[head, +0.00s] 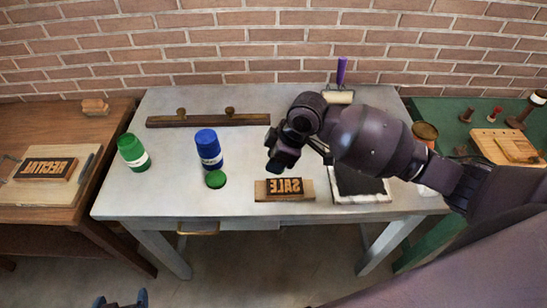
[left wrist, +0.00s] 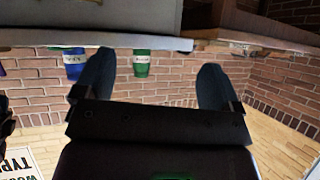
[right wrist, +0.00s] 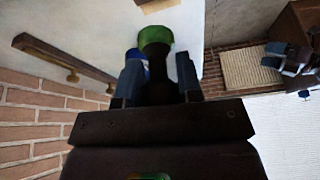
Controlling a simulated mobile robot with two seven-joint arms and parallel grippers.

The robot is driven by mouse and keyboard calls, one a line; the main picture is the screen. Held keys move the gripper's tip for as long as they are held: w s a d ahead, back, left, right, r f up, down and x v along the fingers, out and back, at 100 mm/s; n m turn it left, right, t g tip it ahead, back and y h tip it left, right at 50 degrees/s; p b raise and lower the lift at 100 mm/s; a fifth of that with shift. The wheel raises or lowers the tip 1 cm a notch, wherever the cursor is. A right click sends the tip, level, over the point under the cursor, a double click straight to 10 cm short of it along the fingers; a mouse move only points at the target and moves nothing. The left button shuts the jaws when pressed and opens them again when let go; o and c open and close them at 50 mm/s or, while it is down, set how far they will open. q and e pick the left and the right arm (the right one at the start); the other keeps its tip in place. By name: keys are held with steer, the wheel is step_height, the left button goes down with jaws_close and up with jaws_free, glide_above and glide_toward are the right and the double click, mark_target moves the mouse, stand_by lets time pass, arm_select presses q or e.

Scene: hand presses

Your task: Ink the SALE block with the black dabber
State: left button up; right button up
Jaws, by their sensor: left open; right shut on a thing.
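The SALE block (head: 284,187), wood with dark raised mirrored letters, lies on a wooden base near the front edge of the grey table. My right gripper (head: 285,160) hangs above and slightly behind it, apart from it. In the right wrist view its fingers (right wrist: 158,85) are shut on a dark thing, seemingly the black dabber (right wrist: 160,92); its far end is hard to make out. A black slab with a white border (head: 358,186) lies right of the block, partly behind my arm. My left gripper (head: 122,300) is open and empty, low in front of the table.
A blue bottle (head: 209,150), a green bottle (head: 133,153) and a green round piece (head: 215,179) stand left of the block. A wooden table (head: 75,220) is left, a green table (head: 455,130) right.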

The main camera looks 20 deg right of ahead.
steer(key=n, duration=0.1)
steer(key=f+n+g, duration=0.1)
steer(key=shift+w+a+n+p, duration=0.1)
steer(key=shift+a+n+p, duration=0.1)
steer(key=shift+n+p, duration=0.15)
steer(key=shift+f+n+g, duration=0.4)
steer(key=shift+n, duration=0.35)
step_height(320, 180, down, 4)
steer(key=b, duration=0.3)
steer(key=shift+b, duration=0.3)
steer(key=shift+f+b, duration=0.65)
steer(key=shift+f, duration=0.05)
arm_select(q)
steer(key=f, duration=0.1)
steer(key=w+f, duration=0.1)
steer(key=shift+d+f, duration=0.1)
steer(key=shift+f, duration=0.25)
steer(key=shift+r, duration=0.1)
arm_select(e)
steer(key=shift+r, duration=0.1)
arm_select(q)
steer(key=shift+s+f, duration=0.15)
steer(key=shift+f, duration=0.15)
arm_select(e)
steer(key=shift+f, duration=0.4)
arm_select(q)
steer(key=shift+r, duration=0.35)
arm_select(e)
steer(key=shift+f, duration=0.15)
